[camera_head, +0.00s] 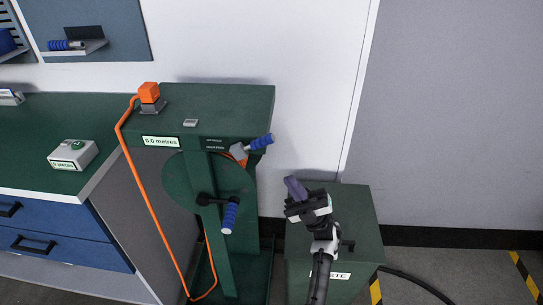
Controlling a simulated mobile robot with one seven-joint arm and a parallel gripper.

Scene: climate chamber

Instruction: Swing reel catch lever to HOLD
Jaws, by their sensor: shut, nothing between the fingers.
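The green reel stand (215,97) stands in the middle of the head view. A lever with a blue grip (261,142) sticks out to the right from its upper right side, angled slightly up; I take it to be the catch lever. The small dark label beside it is too small to read. The reel disc (180,185) carries a black crank with a blue handle (230,216) hanging down. My gripper (296,188) is shut and empty, to the right of and below the lever, apart from it.
An orange cable (147,215) runs from an orange plug (148,92) down the stand's left side. A green cabinet (362,215) stands below my gripper. A green-topped bench (40,130) with a small counter box (73,155) is at left.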

